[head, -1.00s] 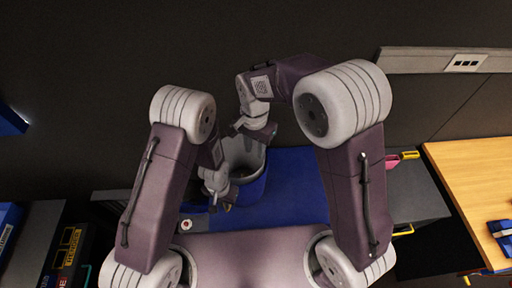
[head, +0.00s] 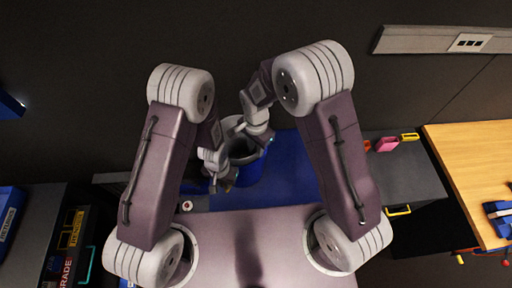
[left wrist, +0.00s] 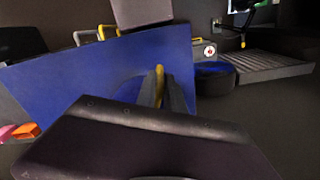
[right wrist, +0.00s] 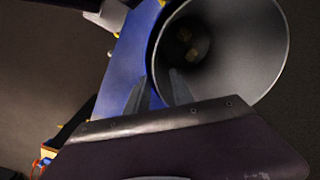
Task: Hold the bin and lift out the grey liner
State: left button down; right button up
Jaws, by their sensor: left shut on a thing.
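The blue bin (head: 250,174) stands upright near the left end of the blue table mat. The grey liner (head: 242,148) sits in it, its round mouth facing up. My left gripper (head: 222,183) is low at the bin's front left side, shut on a narrow yellow part (left wrist: 160,78) that looks like a handle on the bin; the contact is partly hidden. My right gripper (head: 262,142) is at the bin's right rim. In the right wrist view its fingers (right wrist: 158,94) are apart, one over the liner's mouth (right wrist: 220,50) and one outside the rim.
The blue mat (head: 300,178) is clear to the right of the bin. A red-and-white button (head: 187,206) is at front left. Pink (head: 387,144) and yellow (head: 410,137) items lie on the grey cabinet at right. A wooden table (head: 470,165) stands farther right.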

jog(key=shift+f, duration=0.25)
grip_shut()
dwell(1.4)
